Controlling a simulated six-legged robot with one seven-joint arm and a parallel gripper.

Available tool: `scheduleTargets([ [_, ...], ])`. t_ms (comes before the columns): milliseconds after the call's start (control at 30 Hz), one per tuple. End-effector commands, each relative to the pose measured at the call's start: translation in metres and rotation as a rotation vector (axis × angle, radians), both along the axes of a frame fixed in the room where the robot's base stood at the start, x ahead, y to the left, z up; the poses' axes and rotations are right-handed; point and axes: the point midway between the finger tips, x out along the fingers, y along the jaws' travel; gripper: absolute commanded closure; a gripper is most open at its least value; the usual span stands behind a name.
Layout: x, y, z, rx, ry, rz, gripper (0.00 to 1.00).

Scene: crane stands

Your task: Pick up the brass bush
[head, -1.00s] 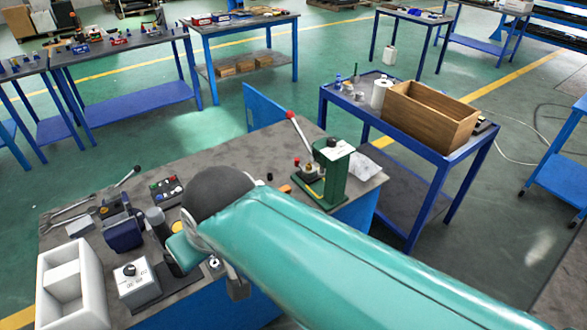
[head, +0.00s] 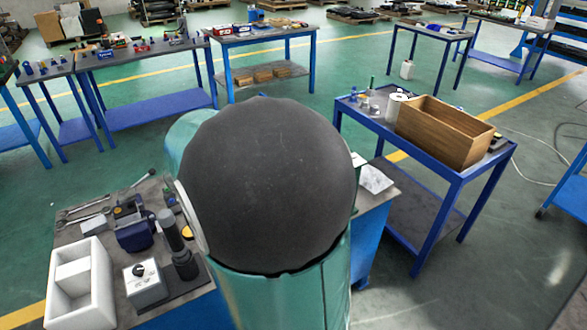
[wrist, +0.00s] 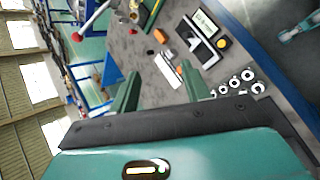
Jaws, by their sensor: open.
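I cannot make out the brass bush for certain in either view. In the wrist view several small pale metal rings (wrist: 247,76) lie on the grey bench top, to the right of my gripper; they look silvery, and I cannot tell if one is the bush. A yellow round piece (wrist: 222,43) shows on or beside a dark box near them. My gripper (wrist: 158,70) is open, its two green fingers apart with nothing held between them, pointing toward the bench. In the head view my arm's large dark joint hides the gripper and the middle of the bench.
An orange piece (wrist: 179,71) and a white block (wrist: 166,68) lie beyond the fingers. A red-knobbed lever (wrist: 76,37) rises at upper left. In the head view a white tray (head: 82,290) and a dark-handled tool (head: 172,232) stand at left; a wooden box (head: 445,130) sits on the right-hand blue cart.

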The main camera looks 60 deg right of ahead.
Motion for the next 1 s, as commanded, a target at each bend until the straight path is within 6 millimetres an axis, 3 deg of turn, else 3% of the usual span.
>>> scheduleTargets([
  [33,0.000,-0.024,-0.012,-0.041,0.074,0.016,0.53],
  [200,0.000,-0.098,-0.045,-0.177,0.316,0.116,0.53],
  [500,-0.010,-0.206,-0.126,-0.327,0.762,0.371,0.53],
  [700,-0.016,-0.242,-0.171,-0.363,0.951,0.522,0.53],
  [1000,-0.019,-0.275,-0.190,-0.373,0.995,0.561,0.53],
])
